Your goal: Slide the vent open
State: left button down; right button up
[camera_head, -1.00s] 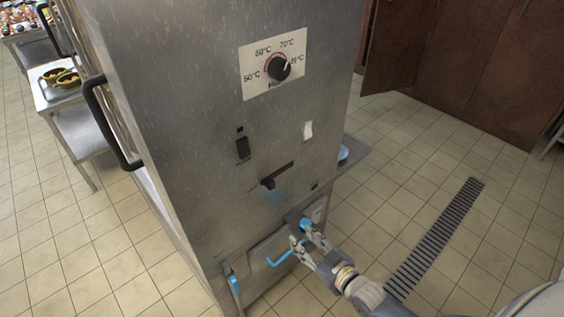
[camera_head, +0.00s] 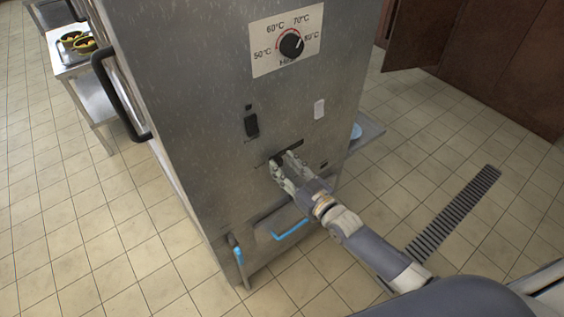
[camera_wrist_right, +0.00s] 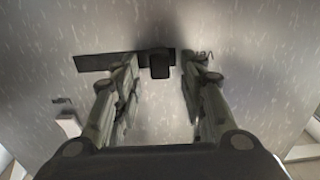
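The vent is a dark horizontal slot (camera_wrist_right: 98,62) in the steel cabinet front, with a small black slider knob (camera_wrist_right: 160,64) at its right end in the right wrist view. In the head view my right gripper (camera_head: 286,163) is in front of the slot and hides most of it. The right gripper is open, its two fingers on either side of the knob with gaps on both sides in the right wrist view. I cannot tell whether the fingertips touch the panel. My left gripper is not in view.
The steel cabinet (camera_head: 190,120) carries a temperature dial (camera_head: 291,44) above and a black switch (camera_head: 251,124) left of the slot. A floor drain (camera_head: 455,212) lies right; tiles there are clear.

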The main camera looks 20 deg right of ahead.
aim_at(300, 141)
jog(key=shift+x, duration=0.8)
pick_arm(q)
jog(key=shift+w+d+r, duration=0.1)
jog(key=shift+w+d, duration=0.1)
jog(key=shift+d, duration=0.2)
